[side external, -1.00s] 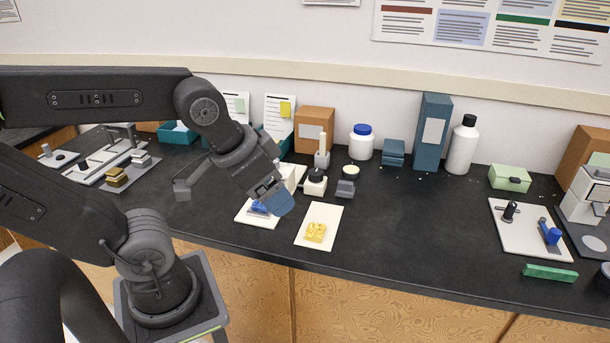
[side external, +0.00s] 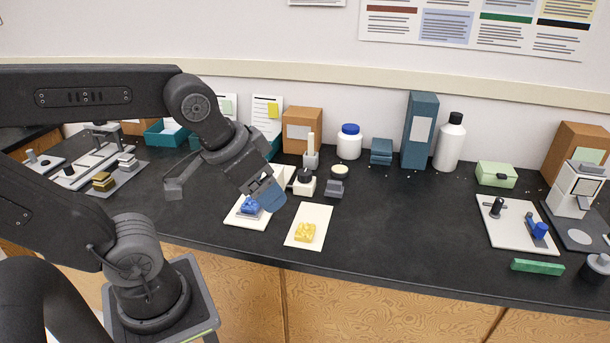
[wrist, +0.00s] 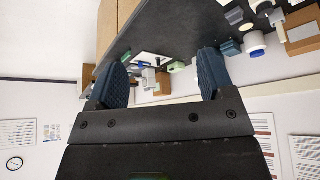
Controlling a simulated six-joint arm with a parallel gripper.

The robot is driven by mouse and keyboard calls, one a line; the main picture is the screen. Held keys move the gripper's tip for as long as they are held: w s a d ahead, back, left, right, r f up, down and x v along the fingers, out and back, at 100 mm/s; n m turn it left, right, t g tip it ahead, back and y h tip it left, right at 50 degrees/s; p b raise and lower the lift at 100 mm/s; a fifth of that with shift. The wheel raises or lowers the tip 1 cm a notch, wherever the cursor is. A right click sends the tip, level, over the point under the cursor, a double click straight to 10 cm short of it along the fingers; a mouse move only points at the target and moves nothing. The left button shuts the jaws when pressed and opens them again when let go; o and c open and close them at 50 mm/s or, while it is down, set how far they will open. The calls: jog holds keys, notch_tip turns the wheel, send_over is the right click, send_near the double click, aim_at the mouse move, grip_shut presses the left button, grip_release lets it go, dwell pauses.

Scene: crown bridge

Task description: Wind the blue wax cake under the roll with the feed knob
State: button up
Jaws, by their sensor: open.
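My gripper (side external: 268,200) hangs above the front of the bench, tilted down to the right, open and empty. Its two blue fingers stand apart in the wrist view (wrist: 162,78). A blue lumpy block (side external: 250,206) lies on a white card just behind and left of the fingertips, partly covered by them. Another blue piece (side external: 539,230) sits on a grey bracket on the white board (side external: 515,236) at the right. I cannot tell which one is the wax cake. A black upright knob (side external: 496,208) stands on that board. I cannot clearly identify the roll or the feed knob.
A yellow block (side external: 306,232) lies on a white card (side external: 310,214). A railed white fixture (side external: 92,166) with a grey bridge stands at the left. Bottles and boxes line the wall. A green bar (side external: 537,266) lies front right. The bench is clear between the yellow block and the right board.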

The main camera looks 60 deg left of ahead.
jog(key=w+a+r+n+g, duration=0.25)
jog(key=w+a+n, duration=0.3)
jog(key=w, duration=0.55)
jog(key=n+g, duration=0.3)
jog(key=n, duration=0.8)
send_over(305, 173)
notch_tip(305, 173, down, 15)
notch_tip(305, 173, down, 13)
jog(key=shift+w+f, duration=0.1)
jog(key=c, duration=0.9)
